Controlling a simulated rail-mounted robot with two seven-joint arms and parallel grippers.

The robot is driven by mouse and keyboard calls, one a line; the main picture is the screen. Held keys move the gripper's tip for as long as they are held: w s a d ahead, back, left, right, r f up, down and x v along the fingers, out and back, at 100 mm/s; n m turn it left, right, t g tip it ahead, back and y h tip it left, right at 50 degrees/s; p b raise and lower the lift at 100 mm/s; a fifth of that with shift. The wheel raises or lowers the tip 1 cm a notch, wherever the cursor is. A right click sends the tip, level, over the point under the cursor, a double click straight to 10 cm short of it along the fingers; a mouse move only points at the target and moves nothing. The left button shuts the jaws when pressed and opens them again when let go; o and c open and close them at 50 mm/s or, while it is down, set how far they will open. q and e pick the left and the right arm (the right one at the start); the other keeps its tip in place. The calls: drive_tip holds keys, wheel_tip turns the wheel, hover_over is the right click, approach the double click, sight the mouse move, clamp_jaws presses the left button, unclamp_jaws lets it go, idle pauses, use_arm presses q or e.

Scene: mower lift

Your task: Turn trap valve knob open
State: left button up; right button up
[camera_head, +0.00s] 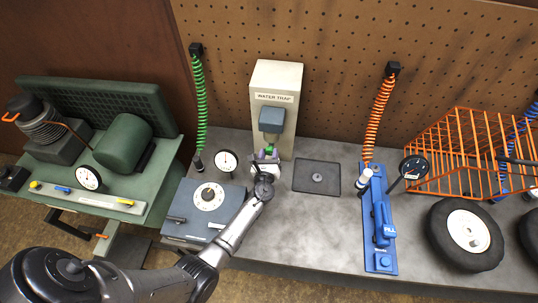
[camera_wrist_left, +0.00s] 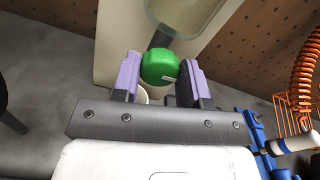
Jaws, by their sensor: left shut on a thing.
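The water trap (camera_head: 275,120) is a cream upright housing labelled "WATER TRAP" with a blue-grey bowl on its front, standing against the pegboard. Its green valve knob (camera_head: 271,149) sits under the bowl, partly hidden by my gripper in the head view. My left gripper (camera_head: 266,157) reaches it from the front. In the left wrist view the green knob (camera_wrist_left: 159,66) is between the two purple-padded fingers, and my left gripper (camera_wrist_left: 159,80) is shut on it. A small white mark shows on the knob's face. My right gripper is in neither view.
A blue-grey box with a dial (camera_head: 209,196) and a gauge (camera_head: 226,161) stand left of the trap. A dark square tray (camera_head: 317,190) lies right of it. Further right are a blue FILL tool (camera_head: 381,229), an orange wire basket (camera_head: 430,150) and a wheel (camera_head: 466,230).

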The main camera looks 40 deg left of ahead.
use_arm(q)
drive_tip(key=n+b, duration=0.2)
drive_tip(key=n, duration=0.1)
drive_tip(key=n+b, duration=0.1)
drive_tip(key=b, duration=0.1)
drive_tip(key=shift+f+n, duration=0.25)
drive_tip(key=shift+n, duration=0.15)
drive_tip(key=n+b, duration=0.3)
drive_tip(key=n, duration=0.1)
drive_tip(key=shift+a+n, duration=0.1)
drive_tip(key=shift+n, duration=0.2)
drive_tip(key=n+b, duration=0.3)
drive_tip(key=n, duration=0.1)
drive_tip(key=shift+b, duration=0.3)
drive_tip(key=n+b, duration=0.1)
drive_tip(key=n, duration=0.2)
drive_tip(key=shift+b, duration=0.3)
drive_tip(key=shift+n, duration=0.4)
drive_tip(key=shift+r, duration=0.1)
drive_tip(key=o, duration=0.9)
